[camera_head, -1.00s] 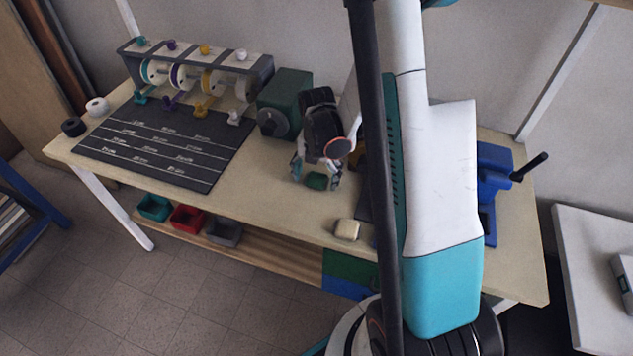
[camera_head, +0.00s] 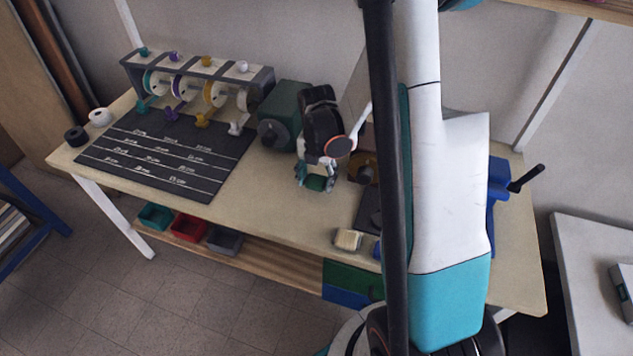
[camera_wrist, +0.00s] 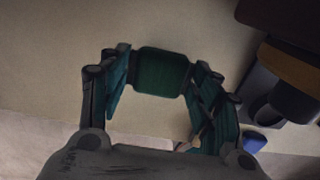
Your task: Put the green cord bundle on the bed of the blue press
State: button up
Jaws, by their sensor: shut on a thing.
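The green cord bundle (camera_wrist: 161,72) is between the two fingertips of my gripper (camera_wrist: 160,74) in the wrist view, and my gripper is shut on it. In the head view my gripper (camera_head: 316,182) points down over the middle of the bench, with the green bundle (camera_head: 316,183) low between its fingers. Whether the bundle still touches the bench top is hard to tell. The blue press (camera_head: 498,190) stands at the right end of the bench, with a black handle sticking out to the right. My arm hides most of the press, and its bed is hidden.
A dark green machine (camera_head: 286,112) stands just left of my gripper. A black marked mat (camera_head: 165,150) and a spool rack (camera_head: 196,85) lie farther left. A cream block (camera_head: 348,239) sits at the front edge. A yellow-brown object (camera_head: 362,167) is right of my gripper.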

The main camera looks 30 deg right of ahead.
aim_at(313, 180)
notch_tip(313, 180, up, 16)
jog(key=p, duration=0.4)
jog(key=shift+r+p, duration=0.15)
jog(key=shift+p, duration=0.25)
jog(key=w+a+f+m+b, duration=0.1)
jog(key=a+f+m, duration=0.4)
jog(key=m, duration=0.7)
jog(key=w+a+f+m+b, duration=0.1)
jog(key=w+a+f+m, duration=0.2)
jog(key=a+m, duration=0.6)
jog(key=shift+w+a+f+m, duration=0.15)
jog(key=shift+f+m, duration=1.25)
jog(key=shift+m, duration=0.9)
